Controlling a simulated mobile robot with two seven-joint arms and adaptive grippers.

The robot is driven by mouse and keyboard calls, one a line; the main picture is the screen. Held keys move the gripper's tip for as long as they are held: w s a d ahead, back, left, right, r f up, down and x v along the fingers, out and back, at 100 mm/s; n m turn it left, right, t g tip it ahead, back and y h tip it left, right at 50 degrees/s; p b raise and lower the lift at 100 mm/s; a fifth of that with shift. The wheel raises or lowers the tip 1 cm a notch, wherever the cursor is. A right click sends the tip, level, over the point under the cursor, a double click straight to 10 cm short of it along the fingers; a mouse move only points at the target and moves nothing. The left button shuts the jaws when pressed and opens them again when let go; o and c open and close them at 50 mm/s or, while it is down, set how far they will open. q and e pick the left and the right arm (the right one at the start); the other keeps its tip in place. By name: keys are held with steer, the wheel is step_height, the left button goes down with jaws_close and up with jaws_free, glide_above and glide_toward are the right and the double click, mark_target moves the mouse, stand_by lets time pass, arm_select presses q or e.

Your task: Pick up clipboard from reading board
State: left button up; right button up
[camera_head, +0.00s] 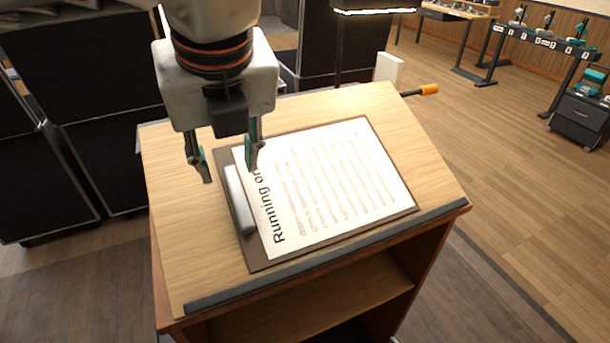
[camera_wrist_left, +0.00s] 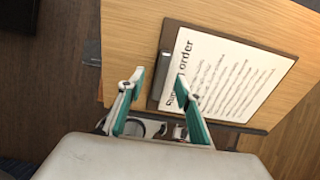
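The clipboard (camera_head: 238,262) lies flat on the slanted wooden reading board (camera_head: 430,170), with a white sheet on it and a grey metal clip (camera_head: 238,200) along its left edge. The sheet reads "Running or…" in the head view, and "order" shows in the left wrist view, where the clipboard (camera_wrist_left: 172,40) is right of centre. My left gripper (camera_head: 229,174) is open and empty, above the board near the clipboard's clip end. Its teal fingers (camera_wrist_left: 158,95) are spread apart in the left wrist view. I cannot tell its exact height. My right gripper is not in view.
A dark ledge (camera_head: 330,258) runs along the board's lower edge. An orange-handled item (camera_head: 424,90) sticks out at the back right corner, by a small white block (camera_head: 389,69). Black cases (camera_head: 80,110) stand behind on the left.

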mark_target(235, 185)
arm_select(q)
steer(key=shift+x, duration=0.85)
steer(key=x, duration=0.2)
steer(key=p+x, duration=0.1)
steer(key=x, duration=0.1)
steer(key=shift+s+d+f, duration=0.1)
steer(key=shift+d+f, duration=0.1)
steer(key=shift+d, duration=0.15)
steer(key=shift+f, duration=0.2)
jaws_close()
